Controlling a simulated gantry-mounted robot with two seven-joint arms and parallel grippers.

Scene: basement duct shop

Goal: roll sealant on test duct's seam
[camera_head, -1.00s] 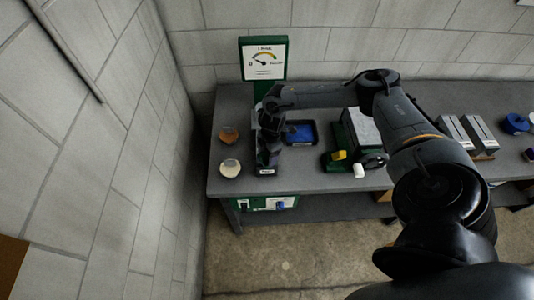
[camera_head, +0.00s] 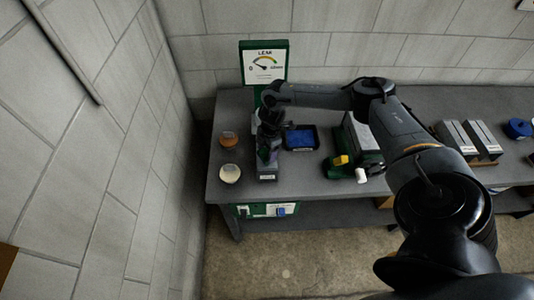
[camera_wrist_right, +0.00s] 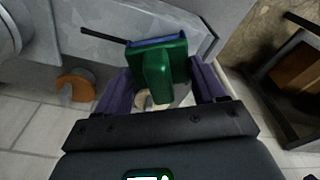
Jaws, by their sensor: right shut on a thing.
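My right gripper (camera_head: 267,150) is at the left end of the bench, pointing down beside the two bowls. In the right wrist view its purple-grey fingers (camera_wrist_right: 160,88) are shut on a green tool (camera_wrist_right: 158,70) with a blue strip along its far edge. The blue edge lies close to a grey metal duct surface (camera_wrist_right: 98,50); I cannot tell whether it touches. A dark thin bar runs along that surface to the tool. In the head view my arm and gripper hide the tool and most of the duct. My left gripper is not in view.
A blue tray (camera_head: 300,138) lies right of my gripper. A green-framed gauge board (camera_head: 264,62) stands behind. An orange-filled bowl (camera_head: 228,139) and a cream-filled bowl (camera_head: 230,173) sit at the left edge. A green machine (camera_head: 340,172) and metal pieces (camera_head: 462,137) are farther right.

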